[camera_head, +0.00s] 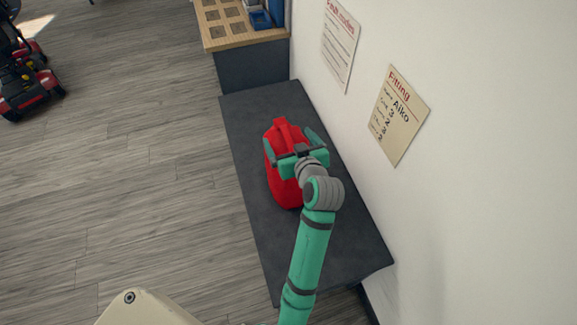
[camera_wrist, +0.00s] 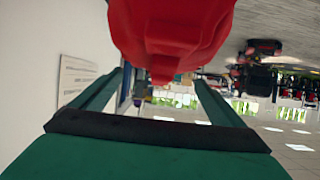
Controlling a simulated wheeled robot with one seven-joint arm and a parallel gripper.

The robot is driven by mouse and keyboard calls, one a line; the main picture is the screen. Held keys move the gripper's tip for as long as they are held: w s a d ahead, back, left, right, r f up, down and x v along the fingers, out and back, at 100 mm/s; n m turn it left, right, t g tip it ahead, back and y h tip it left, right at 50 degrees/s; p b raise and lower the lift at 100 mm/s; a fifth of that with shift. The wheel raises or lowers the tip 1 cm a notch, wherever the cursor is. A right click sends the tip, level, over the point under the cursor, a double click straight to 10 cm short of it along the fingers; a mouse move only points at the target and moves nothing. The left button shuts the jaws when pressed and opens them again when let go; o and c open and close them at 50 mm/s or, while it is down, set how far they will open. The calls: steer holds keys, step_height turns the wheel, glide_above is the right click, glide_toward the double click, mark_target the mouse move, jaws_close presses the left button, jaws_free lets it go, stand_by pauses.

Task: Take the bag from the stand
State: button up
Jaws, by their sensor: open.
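A red bag (camera_head: 282,184) stands upright on the dark grey stand (camera_head: 262,240) along the wall, with its handle part (camera_head: 284,131) at the top. My gripper (camera_head: 291,146) is open at the bag's upper part, with its two green fingers spread to either side of it. The wrist and gripper body hide part of the bag's right side. In the wrist view the red bag (camera_wrist: 170,35) fills the top middle, between and beyond the fingers. I cannot tell whether the fingers touch it.
A wooden-topped counter (camera_head: 240,40) with square insets and a blue bin (camera_head: 262,18) adjoins the stand's far end. The wall with two paper notices (camera_head: 399,113) is close on the right. A red and black scooter (camera_head: 28,85) stands at far left. The wooden floor between is clear.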

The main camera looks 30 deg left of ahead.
mark_target(284, 131)
steer(key=shift+x, duration=2.85)
steer(key=shift+w, duration=0.15)
steer(key=shift+d, duration=0.1)
steer(key=shift+c, duration=0.6)
steer(key=c, duration=1.5)
steer(key=shift+r, duration=0.1)
steer(key=shift+c, duration=0.9)
